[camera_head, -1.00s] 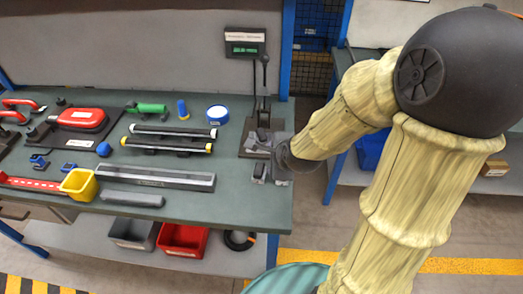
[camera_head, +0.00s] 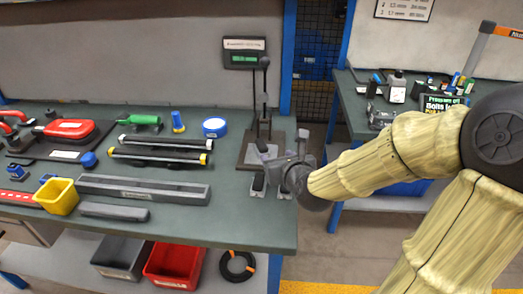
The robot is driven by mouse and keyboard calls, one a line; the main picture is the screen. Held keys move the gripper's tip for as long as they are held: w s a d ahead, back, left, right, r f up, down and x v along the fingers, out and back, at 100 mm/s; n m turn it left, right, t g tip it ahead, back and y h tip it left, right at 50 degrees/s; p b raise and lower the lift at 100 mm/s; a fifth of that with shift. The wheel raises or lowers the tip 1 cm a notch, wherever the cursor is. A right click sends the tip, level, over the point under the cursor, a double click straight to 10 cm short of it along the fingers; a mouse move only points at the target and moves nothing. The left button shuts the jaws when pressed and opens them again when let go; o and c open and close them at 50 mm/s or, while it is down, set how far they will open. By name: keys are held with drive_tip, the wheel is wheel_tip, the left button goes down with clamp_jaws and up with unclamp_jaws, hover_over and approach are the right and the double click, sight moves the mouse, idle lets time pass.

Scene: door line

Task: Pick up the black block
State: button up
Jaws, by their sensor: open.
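A dark grey-black block (camera_head: 114,211), long and low, lies flat near the front edge of the workbench (camera_head: 235,222), in front of a longer grey bar (camera_head: 143,189). I cannot tell for sure that it is the black block of the task. My gripper (camera_head: 272,189) is open, with its two fingers apart and pointing down near the bench's right edge. It is well to the right of the block, in front of the lever press (camera_head: 264,125). My gripper and wrist hide part of the press base. I see nothing held between the fingers.
A yellow bin (camera_head: 58,196) stands left of the block. Black rods (camera_head: 160,147), a blue-white tape roll (camera_head: 215,127) and a red tool (camera_head: 69,129) lie behind. Grey and red bins sit on the lower shelf. A second bench (camera_head: 356,123) stands right, across a gap.

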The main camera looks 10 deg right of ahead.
drive_tip(key=shift+r, duration=0.1)
drive_tip(key=p, duration=1.1)
approach(262, 145)
drive_tip(key=x, duration=0.7)
drive_tip(key=shift+w+d, duration=0.1)
drive_tip(key=shift+w, duration=0.25)
drive_tip(key=shift+p+x, duration=0.6)
drive_tip(key=shift+x, duration=2)
